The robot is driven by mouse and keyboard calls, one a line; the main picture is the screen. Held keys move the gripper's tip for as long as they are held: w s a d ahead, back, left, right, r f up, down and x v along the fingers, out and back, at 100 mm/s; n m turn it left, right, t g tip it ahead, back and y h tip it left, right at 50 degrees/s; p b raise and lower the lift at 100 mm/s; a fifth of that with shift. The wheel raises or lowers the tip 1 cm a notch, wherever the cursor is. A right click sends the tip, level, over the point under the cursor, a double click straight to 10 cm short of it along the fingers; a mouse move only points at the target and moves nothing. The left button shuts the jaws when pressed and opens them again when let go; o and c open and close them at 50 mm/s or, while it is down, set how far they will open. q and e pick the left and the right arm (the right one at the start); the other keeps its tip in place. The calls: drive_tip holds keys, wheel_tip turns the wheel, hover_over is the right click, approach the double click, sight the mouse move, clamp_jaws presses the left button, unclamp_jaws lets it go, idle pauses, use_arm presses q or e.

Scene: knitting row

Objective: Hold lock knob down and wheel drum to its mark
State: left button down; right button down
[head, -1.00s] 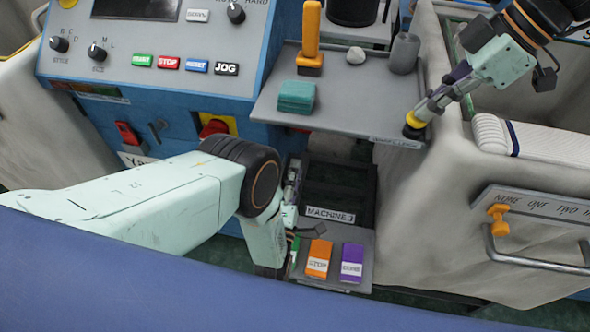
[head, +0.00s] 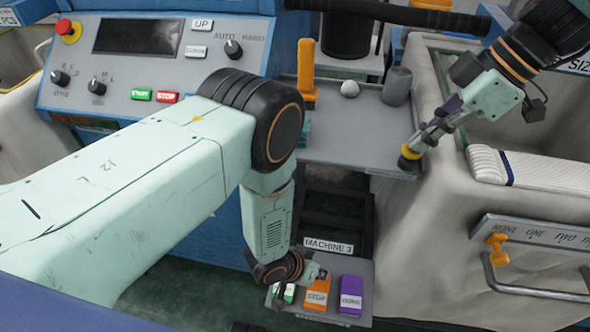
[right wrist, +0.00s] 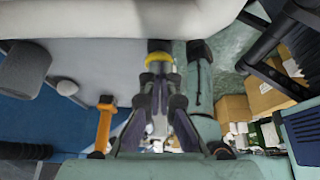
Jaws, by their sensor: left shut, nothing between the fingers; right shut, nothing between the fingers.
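A yellow-and-black knob (head: 410,153) sits at the front right corner of the grey shelf; I take it as the lock knob. It also shows in the right wrist view (right wrist: 158,60). My right gripper (head: 418,142) is shut at its top, with no object between the fingers; whether the knob is pressed down I cannot tell. My left gripper (head: 318,274) is shut and empty, low over the top of the orange STOP block, near the MACHINE 3 label. A black cylinder (head: 345,36) stands behind the shelf; I cannot tell whether it is the drum. No mark is readable.
The grey shelf (head: 345,140) holds an orange upright handle (head: 306,70), a white ball (head: 349,88) and a grey cylinder (head: 397,86). Orange STOP (head: 316,297) and purple DONE (head: 350,296) blocks sit low in front. My left arm covers part of the control panel (head: 130,65).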

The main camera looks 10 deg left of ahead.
use_arm(q)
drive_tip(key=s+a+m+g, duration=0.1)
drive_tip(key=s, duration=0.1)
drive_tip(key=s+a+m+g+y, duration=0.1)
drive_tip(key=s+a+m, duration=0.1)
drive_tip(key=s, duration=0.1)
drive_tip(key=s+a+m+g+y, duration=0.1)
drive_tip(key=s+a+g, duration=0.1)
drive_tip(key=s, duration=0.1)
drive_tip(key=shift+f+m, duration=0.4)
drive_tip(key=s+a+m+g+y, duration=0.1)
drive_tip(key=s+a+m+y, duration=0.2)
drive_tip(key=a+m+y, duration=0.45)
drive_tip(key=w+a+r+m+t+y, duration=0.25)
drive_tip(key=w+a+m+t, duration=0.25)
drive_tip(key=w+a+m, duration=0.4)
drive_tip(key=w+d+r+m+t+h, duration=0.6)
drive_tip(key=w+d+r+m+t, duration=0.3)
drive_tip(key=w+d+r+m, duration=0.3)
drive_tip(key=w+a+f+n, duration=0.1)
drive_tip(key=w, duration=0.9)
drive_tip(key=shift+w, duration=0.3)
